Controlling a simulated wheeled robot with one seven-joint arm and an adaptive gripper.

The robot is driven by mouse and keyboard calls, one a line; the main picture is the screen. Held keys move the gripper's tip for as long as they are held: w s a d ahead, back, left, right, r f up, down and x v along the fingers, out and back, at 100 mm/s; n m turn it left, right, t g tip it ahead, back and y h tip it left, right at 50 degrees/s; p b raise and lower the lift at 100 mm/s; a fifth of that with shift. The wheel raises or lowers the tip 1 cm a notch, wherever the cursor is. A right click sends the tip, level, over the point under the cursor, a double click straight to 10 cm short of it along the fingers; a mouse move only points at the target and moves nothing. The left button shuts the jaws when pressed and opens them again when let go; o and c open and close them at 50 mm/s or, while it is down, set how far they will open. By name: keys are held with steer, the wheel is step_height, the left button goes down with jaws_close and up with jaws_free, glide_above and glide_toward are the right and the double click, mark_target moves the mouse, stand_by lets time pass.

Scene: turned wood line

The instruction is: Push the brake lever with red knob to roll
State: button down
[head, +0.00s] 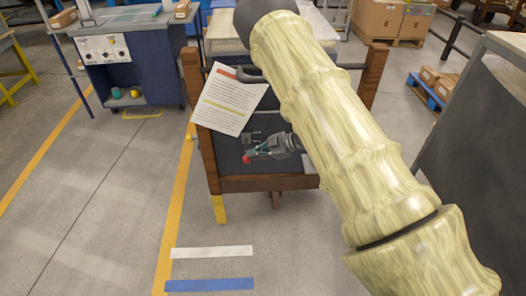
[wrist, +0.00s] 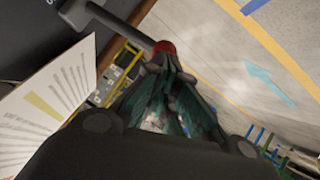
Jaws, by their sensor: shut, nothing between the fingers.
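The red knob (head: 247,159) of the brake lever shows low on the dark front panel of a wood-framed cart (head: 265,184). In the wrist view the knob (wrist: 165,47) sits at the end of a dark lever bar (wrist: 122,25). My gripper (head: 259,154) is just right of the knob in the head view. In the wrist view its shut fingertips (wrist: 162,62) are right by the knob, and I cannot tell whether they touch it. The fingers hold nothing. Small marks on the panel are too small to read. My arm covers the cart's right part.
A printed sheet (head: 229,99) hangs on the cart's front left and fills the left of the wrist view (wrist: 45,105). A blue workbench (head: 130,60) stands back left, a dark board (head: 480,130) at right. The floor in front is clear, with white and blue stripes (head: 210,285).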

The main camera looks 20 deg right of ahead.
steer(key=shift+w+a+f, duration=0.15)
steer(key=shift+a+f, duration=0.05)
steer(key=shift+a, duration=0.05)
step_height(320, 180, down, 6)
steer(key=n+t+b, duration=0.1)
steer(key=b, duration=0.2)
steer(key=shift+f+t, duration=0.15)
steer(key=shift+t, duration=0.25)
steer(key=shift+w, duration=0.1)
stand_by(0.4)
steer(key=s+a+p+v, duration=0.1)
steer(key=v, duration=1.3)
steer(key=shift+d+r+p, duration=0.3)
